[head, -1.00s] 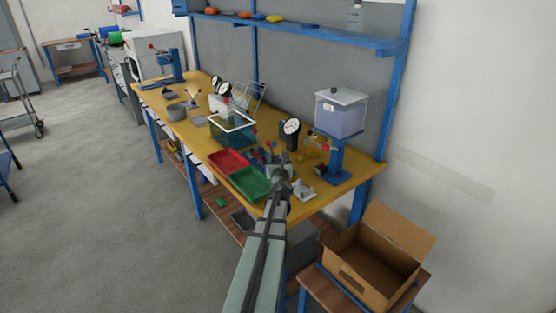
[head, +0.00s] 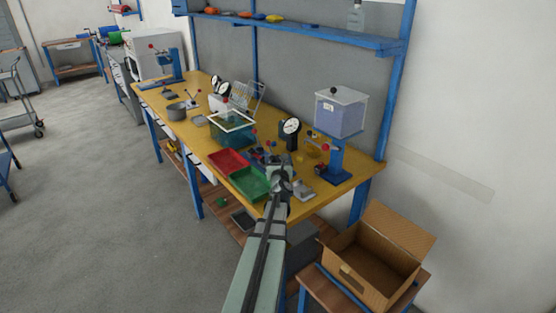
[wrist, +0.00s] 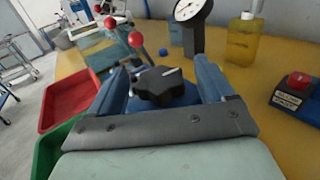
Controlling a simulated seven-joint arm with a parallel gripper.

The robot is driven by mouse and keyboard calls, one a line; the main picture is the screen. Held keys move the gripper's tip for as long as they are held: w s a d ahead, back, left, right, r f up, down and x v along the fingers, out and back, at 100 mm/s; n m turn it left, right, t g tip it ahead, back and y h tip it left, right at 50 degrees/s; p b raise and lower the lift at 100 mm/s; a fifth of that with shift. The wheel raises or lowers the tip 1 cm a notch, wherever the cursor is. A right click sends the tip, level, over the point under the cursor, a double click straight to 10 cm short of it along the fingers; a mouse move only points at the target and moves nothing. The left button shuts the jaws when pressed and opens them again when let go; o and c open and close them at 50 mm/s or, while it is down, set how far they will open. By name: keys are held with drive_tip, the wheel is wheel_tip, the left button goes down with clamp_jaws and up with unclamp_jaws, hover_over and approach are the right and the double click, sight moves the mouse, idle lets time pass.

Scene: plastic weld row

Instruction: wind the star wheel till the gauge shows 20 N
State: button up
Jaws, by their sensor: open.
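The black star wheel (wrist: 158,86) sits in the middle of the wrist view, on a blue body mostly hidden by my gripper. My gripper (wrist: 166,62) is open, with one finger on each side of the wheel. I cannot tell whether either finger touches it. In the head view my gripper (head: 272,160) is over the bench's near right end and hides the wheel. The gauge (head: 291,127) has a round white dial on a black stand behind the wheel. Its dial is partly cut off in the wrist view (wrist: 188,10), and its reading is too small to tell.
Red (head: 228,161) and green (head: 250,183) trays lie left of my gripper. Red-knobbed levers (wrist: 135,38) stand close behind the left finger. A yellow bottle (wrist: 243,40) and a red-buttoned box (wrist: 297,90) are to the right. An open carton (head: 375,262) stands off the bench's end.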

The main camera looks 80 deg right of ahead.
drive_tip(key=a, duration=0.4)
drive_tip(key=s+a, duration=0.1)
drive_tip(key=a, duration=0.3)
drive_tip(key=s+a, duration=0.1)
drive_tip(key=a, duration=0.4)
drive_tip(key=shift+s, duration=0.15)
drive_tip(key=shift+d, duration=0.1)
